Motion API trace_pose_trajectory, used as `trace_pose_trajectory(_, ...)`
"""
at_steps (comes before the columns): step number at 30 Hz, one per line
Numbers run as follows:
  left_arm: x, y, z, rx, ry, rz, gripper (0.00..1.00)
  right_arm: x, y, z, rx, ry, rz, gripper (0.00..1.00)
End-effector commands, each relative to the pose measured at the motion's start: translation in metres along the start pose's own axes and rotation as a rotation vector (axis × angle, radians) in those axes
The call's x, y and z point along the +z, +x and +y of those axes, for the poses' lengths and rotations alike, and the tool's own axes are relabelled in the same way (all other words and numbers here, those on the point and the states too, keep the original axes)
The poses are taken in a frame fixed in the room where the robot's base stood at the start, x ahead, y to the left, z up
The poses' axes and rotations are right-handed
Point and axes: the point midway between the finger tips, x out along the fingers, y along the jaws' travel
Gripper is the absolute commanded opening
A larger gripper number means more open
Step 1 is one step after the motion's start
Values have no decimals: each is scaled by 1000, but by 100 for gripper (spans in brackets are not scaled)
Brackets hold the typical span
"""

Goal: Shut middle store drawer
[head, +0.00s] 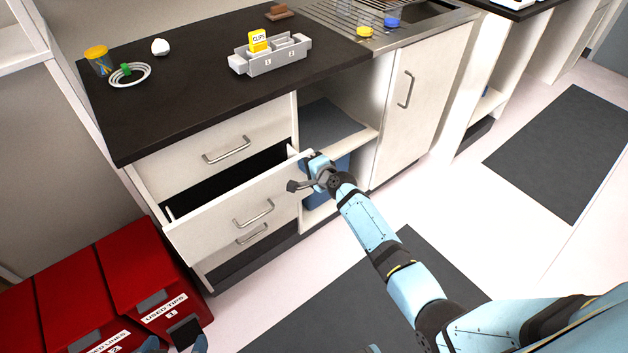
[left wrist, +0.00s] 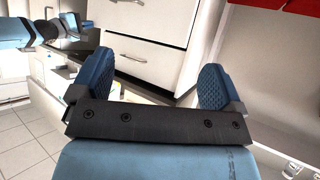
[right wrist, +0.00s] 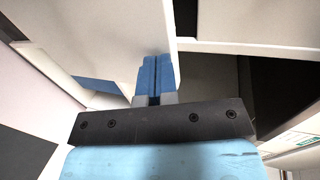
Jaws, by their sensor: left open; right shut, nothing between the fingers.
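The middle drawer (head: 225,212) of the white cabinet is pulled out, with its bar handle (head: 253,213) on the front and a dark gap behind it. The top drawer (head: 205,155) is shut above it; a bottom drawer (head: 237,250) shows partly below. My right gripper (head: 298,186) is at the drawer front's right end, shut and empty. Its closed fingers (right wrist: 155,78) overlap a white panel in the right wrist view; I cannot tell whether they touch it. My left gripper (head: 172,345) is low at the left, open and empty; its spread fingers show in the left wrist view (left wrist: 158,88).
Red bins (head: 120,285) stand on the floor left of the cabinet. An open shelf (head: 335,128) and a shut cupboard door (head: 420,95) are on the right. The dark worktop (head: 190,85) carries a grey caddy (head: 270,60) and small items. Floor in front has a dark mat (head: 330,310).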

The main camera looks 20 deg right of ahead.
Motion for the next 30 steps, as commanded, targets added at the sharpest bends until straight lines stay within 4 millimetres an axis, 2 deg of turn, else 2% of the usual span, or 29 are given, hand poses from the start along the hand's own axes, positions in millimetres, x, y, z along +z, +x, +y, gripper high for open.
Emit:
trace_pose_trajectory(1,0,2,0,2,-1,12,93,-1,12,-1,-2,1,-1,0)
trace_pose_trajectory(3,-2,2,0,4,-1,23,93,-1,24,-5,-2,1,-1,0)
trace_pose_trajectory(12,-4,6,5,23,-13,57,93,0,65,-20,-3,2,-2,0)
trace_pose_trajectory(21,-7,6,6,29,-19,74,93,-1,83,-26,-1,0,-1,0)
trace_pose_trajectory(30,-8,5,5,29,-18,77,93,-1,85,-31,-5,-1,0,0)
